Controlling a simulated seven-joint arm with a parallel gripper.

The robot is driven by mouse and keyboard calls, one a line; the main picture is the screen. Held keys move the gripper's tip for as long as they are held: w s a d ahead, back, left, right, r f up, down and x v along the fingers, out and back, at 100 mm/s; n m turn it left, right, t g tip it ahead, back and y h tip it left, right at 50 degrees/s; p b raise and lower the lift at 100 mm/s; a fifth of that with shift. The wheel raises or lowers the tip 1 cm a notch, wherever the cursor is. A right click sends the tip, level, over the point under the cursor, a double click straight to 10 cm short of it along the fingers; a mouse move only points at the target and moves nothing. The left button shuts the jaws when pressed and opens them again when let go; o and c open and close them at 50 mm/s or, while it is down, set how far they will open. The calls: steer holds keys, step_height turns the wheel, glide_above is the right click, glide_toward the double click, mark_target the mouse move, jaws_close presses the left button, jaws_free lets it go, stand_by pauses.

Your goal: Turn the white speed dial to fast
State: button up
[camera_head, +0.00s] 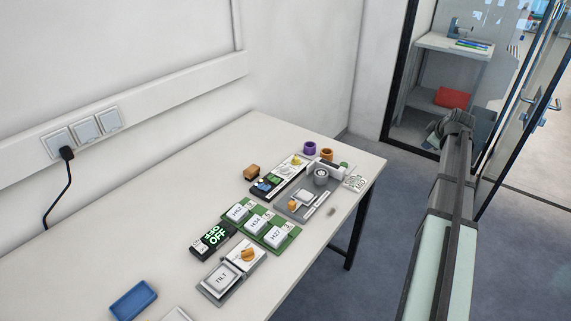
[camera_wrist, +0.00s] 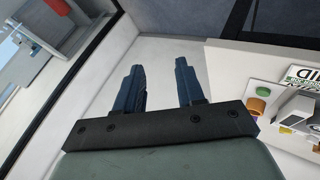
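In the head view my arm stands at the right, beyond the table edge. I cannot tell for sure which part is the white speed dial. A white panel with an orange knob (camera_head: 247,254) sits beside the TILT plate (camera_head: 220,279). A white panel with a yellow knob (camera_head: 296,160) lies farther back. A grey device (camera_head: 287,207) carries a round grey part with a pale top (camera_head: 321,174). Dial markings are too small to read.
On the white table (camera_head: 160,234) are a green board with white blocks (camera_head: 256,224), a black OFF display (camera_head: 213,239), a blue tray (camera_head: 133,300), a purple ring (camera_head: 310,148) and an orange ring (camera_head: 326,154). A glass door (camera_head: 550,75) stands at the right.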

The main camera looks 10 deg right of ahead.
step_height(320, 180, up, 5)
steer(key=w+a+n, duration=0.1)
steer(key=w+n, duration=0.1)
steer(key=n+g+y, duration=0.2)
steer(key=n+g, duration=0.6)
steer(key=n, duration=0.3)
glide_above(286, 166)
step_height(286, 166, down, 4)
step_height(286, 166, down, 12)
steer(key=shift+f, duration=0.25)
steer(key=shift+c, duration=0.2)
jaws_close()
